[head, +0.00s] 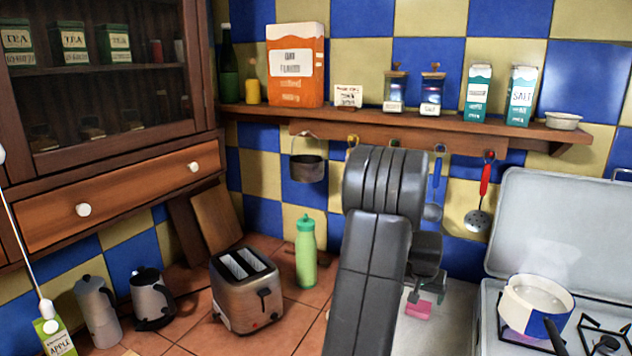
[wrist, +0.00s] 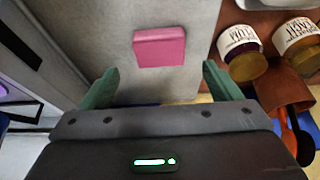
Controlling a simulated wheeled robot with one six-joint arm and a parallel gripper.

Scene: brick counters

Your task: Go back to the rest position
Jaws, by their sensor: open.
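My gripper (wrist: 163,84) is open, its two green fingers spread wide with nothing between the tips in the wrist view. In the head view my gripper (head: 426,296) hangs at the end of my dark arm, over the pale surface left of the stove. A pink block (wrist: 160,46) lies on the light grey surface (wrist: 120,22), ahead of the fingertips and apart from them. The same pink block (head: 418,310) shows in the head view just below the gripper. My arm hides part of the counter and wall behind it.
A stove (head: 500,300) with a blue and white saucepan (head: 537,296) stands right. A toaster (head: 246,300), green bottle (head: 306,255) and kettle (head: 152,300) stand left. A shelf (head: 360,118) with hanging utensils is behind. Jars (wrist: 245,62) stand right in the wrist view.

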